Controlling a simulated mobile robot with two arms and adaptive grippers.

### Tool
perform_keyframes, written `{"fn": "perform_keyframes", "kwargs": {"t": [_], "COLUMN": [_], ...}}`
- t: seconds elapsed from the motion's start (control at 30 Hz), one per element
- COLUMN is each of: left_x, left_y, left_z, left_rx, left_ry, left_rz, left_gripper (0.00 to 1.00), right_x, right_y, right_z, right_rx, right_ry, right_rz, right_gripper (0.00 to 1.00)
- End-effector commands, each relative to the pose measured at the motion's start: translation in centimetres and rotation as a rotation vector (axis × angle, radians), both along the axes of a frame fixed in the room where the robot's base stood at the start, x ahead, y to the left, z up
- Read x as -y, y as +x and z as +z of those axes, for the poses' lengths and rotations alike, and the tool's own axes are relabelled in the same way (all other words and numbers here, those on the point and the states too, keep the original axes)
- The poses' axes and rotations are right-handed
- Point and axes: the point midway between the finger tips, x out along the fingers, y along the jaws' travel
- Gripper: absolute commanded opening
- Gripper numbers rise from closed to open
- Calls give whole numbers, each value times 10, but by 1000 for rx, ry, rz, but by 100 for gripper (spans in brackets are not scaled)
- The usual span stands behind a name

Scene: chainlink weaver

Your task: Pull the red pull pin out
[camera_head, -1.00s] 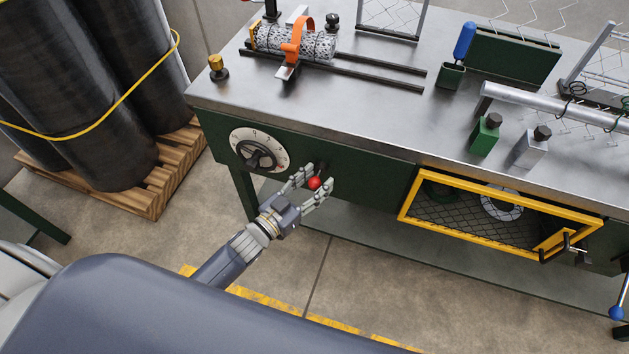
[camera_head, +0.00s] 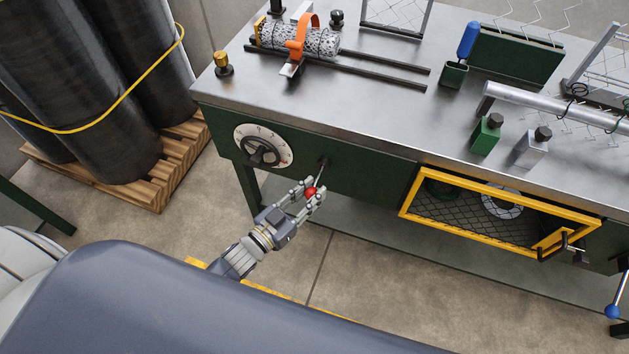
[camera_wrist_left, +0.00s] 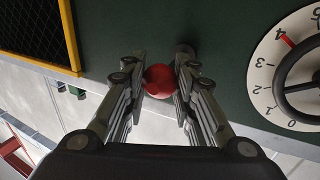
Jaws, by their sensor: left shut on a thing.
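The red pull pin (camera_head: 311,192) has a round red knob and a thin metal shaft that leads up to a dark socket in the bench's green front panel (camera_head: 365,183). My left gripper (camera_head: 309,193) is shut on the red knob, in front of the panel and below the dial. In the left wrist view the red knob (camera_wrist_left: 159,81) sits between the two fingers. A dark round socket shows just behind the right finger there. Whether the shaft's end is still inside the socket is hard to tell. My right gripper is not in view.
A white dial with a dark handwheel (camera_head: 262,147) is left of the pin. A yellow-framed mesh door (camera_head: 410,205) is to the right. Black rolls on a pallet (camera_head: 165,172) stand at the left. Open floor lies below the bench front.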

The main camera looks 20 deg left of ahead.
Motion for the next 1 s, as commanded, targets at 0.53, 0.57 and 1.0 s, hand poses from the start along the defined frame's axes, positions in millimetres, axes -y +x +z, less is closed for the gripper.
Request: {"fn": "perform_keyframes", "kwargs": {"t": [0.53, 0.57, 1.0], "left_x": [2, 2, -20], "left_y": [-2, -2, -52], "left_z": [0, 0, -1], "left_rx": [4, 4, -1], "left_ry": [0, 0, 1], "left_rz": [-7, -7, -7], "left_gripper": [45, 45, 45], "right_x": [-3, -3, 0], "right_y": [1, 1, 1], "right_z": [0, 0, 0], "right_rx": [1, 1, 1], "right_ry": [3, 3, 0], "right_rz": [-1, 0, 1], "right_gripper": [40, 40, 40]}}
